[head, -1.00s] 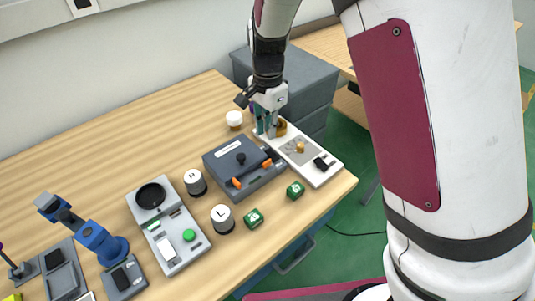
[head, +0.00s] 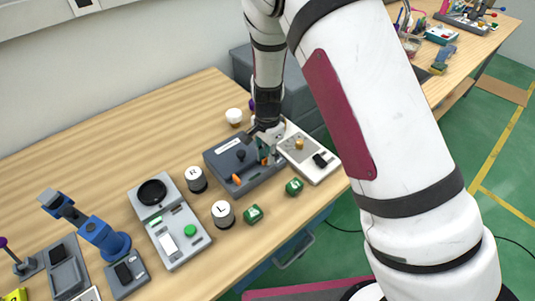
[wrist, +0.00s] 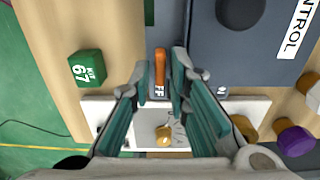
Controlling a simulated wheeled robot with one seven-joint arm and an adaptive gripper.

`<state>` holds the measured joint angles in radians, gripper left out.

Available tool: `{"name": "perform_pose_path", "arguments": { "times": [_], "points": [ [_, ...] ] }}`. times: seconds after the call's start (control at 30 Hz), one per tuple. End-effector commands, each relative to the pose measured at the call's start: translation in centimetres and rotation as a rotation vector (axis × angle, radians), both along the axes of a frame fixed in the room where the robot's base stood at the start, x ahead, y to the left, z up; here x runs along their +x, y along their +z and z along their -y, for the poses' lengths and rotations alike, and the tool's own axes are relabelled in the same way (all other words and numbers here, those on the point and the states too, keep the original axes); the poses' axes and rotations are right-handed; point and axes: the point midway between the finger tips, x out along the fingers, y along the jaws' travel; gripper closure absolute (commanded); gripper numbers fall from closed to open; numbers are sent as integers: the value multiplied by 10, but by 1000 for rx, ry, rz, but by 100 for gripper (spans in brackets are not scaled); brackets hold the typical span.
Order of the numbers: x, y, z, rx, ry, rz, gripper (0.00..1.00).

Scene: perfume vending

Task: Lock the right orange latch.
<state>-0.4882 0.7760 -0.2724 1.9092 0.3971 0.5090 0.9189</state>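The dark grey control box (head: 222,159) stands on the table with two orange latches on its front. The right orange latch (head: 264,160) is partly hidden by my gripper (head: 268,150) in the head view. In the wrist view this latch (wrist: 160,68) lies between the fingertips of my gripper (wrist: 161,78), pointing away from them, with a small gap on each side. My gripper is open, its teal-padded fingers astride the latch. Letters reading "FF" show on the box by the latch's near end. The left orange latch (head: 236,178) is clear of my gripper.
Two green cubes (head: 294,187) (head: 253,214) stand in front of the box. White-topped knobs marked R (head: 196,180) and L (head: 223,214) stand to its left. A white panel with a gold knob (head: 299,144) lies close on the right, near the table edge.

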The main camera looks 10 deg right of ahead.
Motion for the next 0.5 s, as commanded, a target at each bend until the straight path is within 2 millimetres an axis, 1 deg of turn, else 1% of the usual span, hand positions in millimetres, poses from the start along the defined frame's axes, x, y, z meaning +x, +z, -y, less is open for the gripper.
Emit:
{"name": "perform_pose_path", "arguments": {
  "times": [0.07,0.1,0.17,0.5],
  "points": [
    [0,0,0,0,0,0,83],
    [0,0,0,0,0,0,88],
    [0,0,0,0,0,0,100],
    [0,0,0,0,13,0,100]
  ]
}}
